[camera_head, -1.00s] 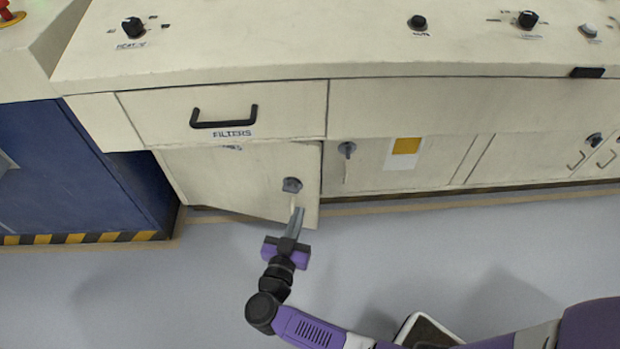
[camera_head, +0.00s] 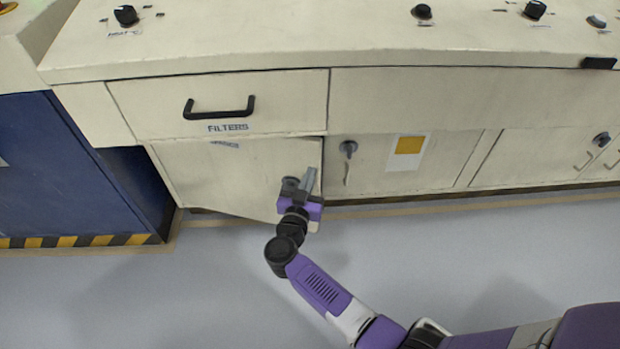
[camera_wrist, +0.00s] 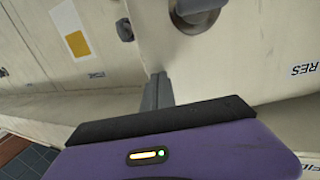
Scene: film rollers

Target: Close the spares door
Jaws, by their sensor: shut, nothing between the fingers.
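The spares door (camera_head: 215,175) is the cream door below the filters drawer. It stands ajar, its right edge swung out from the cabinet front. Its label is partly hidden under the drawer's lower edge, and in the wrist view the door (camera_wrist: 240,55) shows the letters "RES". A grey latch knob (camera_head: 290,185) sits near its right edge; the knob also shows in the wrist view (camera_wrist: 198,12). My gripper (camera_head: 309,180) is shut and empty, in front of the door's right edge beside the knob. In the wrist view the fingertips (camera_wrist: 158,90) are close to that edge; contact cannot be told.
The filters drawer (camera_head: 220,105) above is shut. A neighbouring door (camera_head: 375,165) with a grey knob and a yellow label is shut. A blue cabinet (camera_head: 70,165) stands at the left. The grey floor (camera_head: 160,300) in front is clear.

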